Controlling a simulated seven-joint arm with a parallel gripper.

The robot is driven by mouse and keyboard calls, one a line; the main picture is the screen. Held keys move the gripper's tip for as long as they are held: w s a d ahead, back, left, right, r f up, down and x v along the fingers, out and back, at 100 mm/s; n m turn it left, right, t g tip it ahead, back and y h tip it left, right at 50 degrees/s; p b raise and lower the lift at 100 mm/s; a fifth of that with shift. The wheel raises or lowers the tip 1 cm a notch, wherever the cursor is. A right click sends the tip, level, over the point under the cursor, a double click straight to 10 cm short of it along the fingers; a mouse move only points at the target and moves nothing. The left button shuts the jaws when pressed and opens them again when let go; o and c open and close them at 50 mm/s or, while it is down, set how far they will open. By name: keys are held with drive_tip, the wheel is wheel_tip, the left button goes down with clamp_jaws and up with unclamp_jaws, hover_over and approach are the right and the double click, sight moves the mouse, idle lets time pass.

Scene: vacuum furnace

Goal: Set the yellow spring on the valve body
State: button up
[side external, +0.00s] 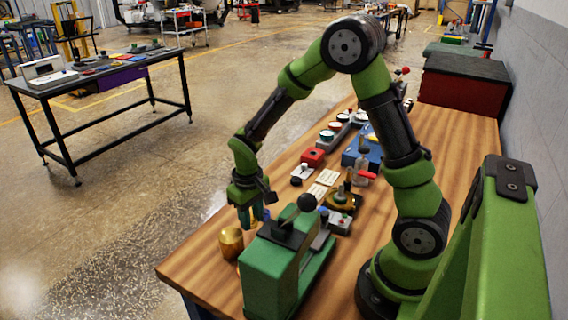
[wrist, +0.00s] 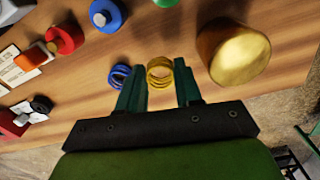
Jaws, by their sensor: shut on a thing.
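My gripper (wrist: 160,85) is shut on the yellow spring (wrist: 160,73), a small coil held between its two green fingertips. In the side view my gripper (side external: 250,213) points down near the front end of the wooden bench, and the spring cannot be made out there. A gold, rounded cylinder (wrist: 236,54) stands just right of the fingers in the wrist view. It also shows in the side view (side external: 231,243), below and left of my gripper. I cannot tell for sure whether it is the valve body.
A blue spring (wrist: 120,76) lies close beside the left finger. Red (wrist: 64,41), blue (wrist: 105,15) and green round pieces sit farther off. A green machine with a black-knobbed lever (side external: 275,268) stands close to my gripper. Several parts and cards lie along the bench (side external: 462,135).

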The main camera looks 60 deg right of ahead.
wheel_tip(320, 180, up, 7)
drive_tip(key=s+d+r+m, duration=0.1)
drive_tip(key=s+d+m, duration=0.15)
drive_tip(key=d, duration=0.45)
drive_tip(key=s+d+r+m, duration=0.1)
drive_tip(key=s+d+r, duration=0.15)
drive_tip(key=d, duration=0.35)
drive_tip(key=shift+m, duration=0.85)
drive_tip(key=s+d, duration=0.2)
drive_tip(key=s, duration=0.1)
drive_tip(key=s+d, duration=0.2)
drive_tip(key=s, duration=0.2)
drive_tip(key=s+d+f, duration=0.1)
drive_tip(key=s+d, duration=0.1)
drive_tip(key=s, duration=0.2)
drive_tip(key=shift+d, duration=0.35)
drive_tip(key=shift+a+f+n, duration=0.15)
drive_tip(key=shift+f+n, duration=0.05)
drive_tip(key=shift+n, duration=0.1)
drive_tip(key=shift+f, duration=1.05)
drive_tip(key=shift+f, duration=0.6)
drive_tip(key=shift+f, duration=0.7)
drive_tip(key=shift+f, duration=0.15)
